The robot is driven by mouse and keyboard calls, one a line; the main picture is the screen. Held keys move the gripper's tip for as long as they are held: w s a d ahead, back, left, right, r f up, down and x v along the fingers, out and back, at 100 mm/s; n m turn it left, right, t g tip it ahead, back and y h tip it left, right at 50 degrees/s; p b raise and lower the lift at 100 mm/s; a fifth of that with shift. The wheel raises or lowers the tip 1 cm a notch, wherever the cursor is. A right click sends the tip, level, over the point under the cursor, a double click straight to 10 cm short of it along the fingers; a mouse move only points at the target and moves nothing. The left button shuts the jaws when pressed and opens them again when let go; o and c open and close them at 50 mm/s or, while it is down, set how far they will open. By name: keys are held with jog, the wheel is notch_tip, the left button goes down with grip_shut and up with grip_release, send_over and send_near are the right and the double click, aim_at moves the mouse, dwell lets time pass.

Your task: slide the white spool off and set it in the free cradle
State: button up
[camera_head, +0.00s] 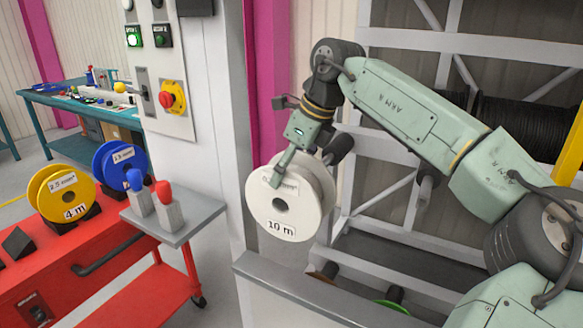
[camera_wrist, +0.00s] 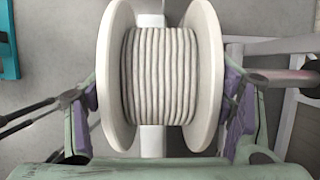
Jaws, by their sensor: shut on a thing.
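The white spool (camera_head: 283,218), labelled "10 m", hangs in my gripper (camera_head: 284,168) in front of the grey rack, its round face and dark centre hole turned to the head camera. In the wrist view the spool (camera_wrist: 160,75) sits between my two purple-padded fingers, one against each flange, with pale cable wound between. No peg shows through its hole; its back is hidden. An empty black cradle (camera_head: 17,243) stands on the red cart (camera_head: 100,265), left of the cradle holding the yellow spool (camera_head: 62,193).
A blue spool (camera_head: 119,165) sits behind the yellow one. A grey shelf with a blue-topped and a red-topped part (camera_head: 166,205) juts from the cart towards the white spool. A white control pillar (camera_head: 205,110) stands behind. A grey ledge (camera_head: 300,287) runs below the spool.

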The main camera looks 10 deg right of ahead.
jog(key=shift+f, duration=0.15)
dwell(0.5)
jog(key=shift+s+a+f+b, duration=0.15)
jog(key=shift+s+a+b, duration=0.15)
jog(key=shift+s+b, duration=0.15)
jog(key=s+a+b, duration=0.5)
jog(key=s+a, duration=0.3)
jog(key=s, duration=0.4)
jog(key=shift+a, duration=0.4)
jog(key=shift+s, duration=0.15)
dwell(0.7)
